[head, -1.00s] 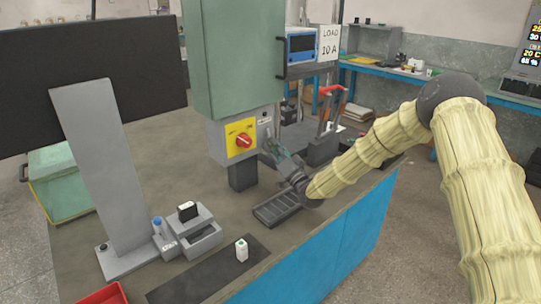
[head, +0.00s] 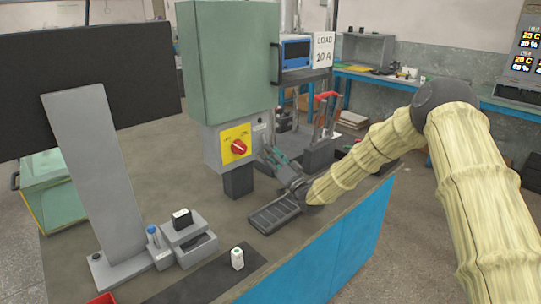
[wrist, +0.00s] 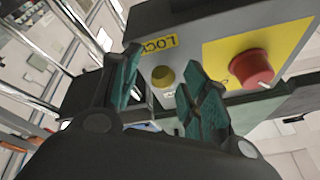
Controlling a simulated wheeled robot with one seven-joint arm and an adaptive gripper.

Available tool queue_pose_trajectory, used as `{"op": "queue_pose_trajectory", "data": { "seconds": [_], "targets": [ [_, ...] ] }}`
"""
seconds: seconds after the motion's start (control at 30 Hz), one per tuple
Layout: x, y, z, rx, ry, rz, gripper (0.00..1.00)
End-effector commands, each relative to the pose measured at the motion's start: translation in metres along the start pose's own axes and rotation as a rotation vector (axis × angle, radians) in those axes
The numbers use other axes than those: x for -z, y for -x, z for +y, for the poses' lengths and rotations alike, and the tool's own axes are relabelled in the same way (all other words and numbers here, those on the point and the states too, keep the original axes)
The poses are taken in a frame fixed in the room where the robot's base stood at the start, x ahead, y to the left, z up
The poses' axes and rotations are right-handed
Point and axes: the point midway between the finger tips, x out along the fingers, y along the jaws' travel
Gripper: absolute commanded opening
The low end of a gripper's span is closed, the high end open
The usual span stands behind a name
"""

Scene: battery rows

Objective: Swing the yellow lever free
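A small yellow round-ended piece (wrist: 162,76), seen end-on below a LOCK label, sticks out of the grey switch box in the wrist view. It looks like the yellow lever, but its length cannot be told. In the head view it cannot be made out near my gripper (head: 268,155). My gripper (wrist: 163,82) is open. Its two teal fingers stand apart, with the yellow piece showing in the gap; no contact is visible. The grey switch box (head: 212,150) carries a yellow plate with a red rotary knob (head: 239,147), also seen right of the fingers in the wrist view (wrist: 251,68).
A green cabinet (head: 228,60) sits above the switch box. A dark slotted tray (head: 273,214) lies below my gripper.

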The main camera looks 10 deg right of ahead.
Motion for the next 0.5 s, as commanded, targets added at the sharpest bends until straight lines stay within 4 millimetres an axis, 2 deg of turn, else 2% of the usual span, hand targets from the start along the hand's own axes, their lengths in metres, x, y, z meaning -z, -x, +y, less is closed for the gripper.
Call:
{"op": "queue_pose_trajectory", "data": {
  "seconds": [0.27, 0.37, 0.5],
  "targets": [
    [0.001, -0.001, -0.002, 0.002, 0.0, 0.001, 0.46],
    [0.001, 0.006, -0.001, 0.002, -0.001, 0.001, 0.46],
    [0.001, 0.024, -0.001, 0.001, -0.002, 0.001, 0.46]
  ]
}}
